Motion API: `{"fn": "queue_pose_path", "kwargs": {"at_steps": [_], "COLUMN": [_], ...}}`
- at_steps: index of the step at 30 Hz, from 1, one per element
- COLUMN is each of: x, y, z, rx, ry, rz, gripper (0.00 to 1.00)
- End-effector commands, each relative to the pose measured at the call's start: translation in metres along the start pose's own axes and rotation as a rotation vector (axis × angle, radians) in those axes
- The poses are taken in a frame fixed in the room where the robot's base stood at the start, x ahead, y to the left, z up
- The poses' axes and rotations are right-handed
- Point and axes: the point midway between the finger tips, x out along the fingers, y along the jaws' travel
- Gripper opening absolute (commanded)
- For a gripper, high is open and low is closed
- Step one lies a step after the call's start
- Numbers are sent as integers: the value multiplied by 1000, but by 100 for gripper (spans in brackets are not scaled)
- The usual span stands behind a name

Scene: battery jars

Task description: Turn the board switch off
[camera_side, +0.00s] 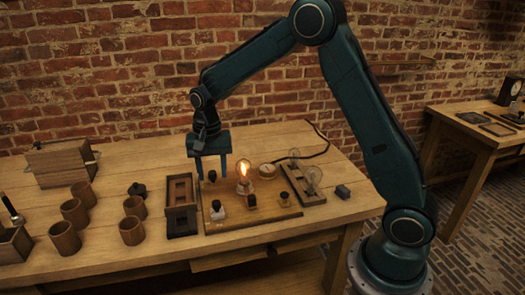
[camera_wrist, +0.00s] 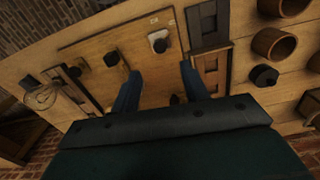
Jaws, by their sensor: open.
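The wooden board (camera_side: 235,222) lies on the workbench with a lit, glowing bulb (camera_side: 243,173) on it. At its front left is a knob with a pale base and dark top (camera_side: 218,211), which also shows in the wrist view (camera_wrist: 158,41). A dark knob (camera_side: 251,201) sits to its right, also in the wrist view (camera_wrist: 112,60). Which fitting is the switch I cannot tell for certain. My gripper (camera_side: 212,178) is open and empty, pointing down above the back left of the board. In the wrist view its two fingers (camera_wrist: 161,70) are apart, with nothing between them.
A dark wooden frame (camera_side: 180,212) stands left of the board. Several brown jars (camera_side: 132,230) and a wooden box (camera_side: 62,162) are further left. A black cable runs behind.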

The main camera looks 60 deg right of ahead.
Motion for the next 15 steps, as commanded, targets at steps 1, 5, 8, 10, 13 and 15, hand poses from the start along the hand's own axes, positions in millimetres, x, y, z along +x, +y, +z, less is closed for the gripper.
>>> {"fn": "queue_pose_path", "kwargs": {"at_steps": [1, 5, 8, 10, 13, 15], "x": [9, 29, 44, 55, 69, 79], "y": [0, 1, 0, 1, 1, 1], "z": [0, 1, 0, 1, 1, 1], "rx": [0, 0, 0, 0, 0, 0], "ry": [-3, -4, -3, -3, -3, -3], "rz": [3, 4, 3, 3, 3, 3], "gripper": [45, 45, 45, 45, 45, 45]}}
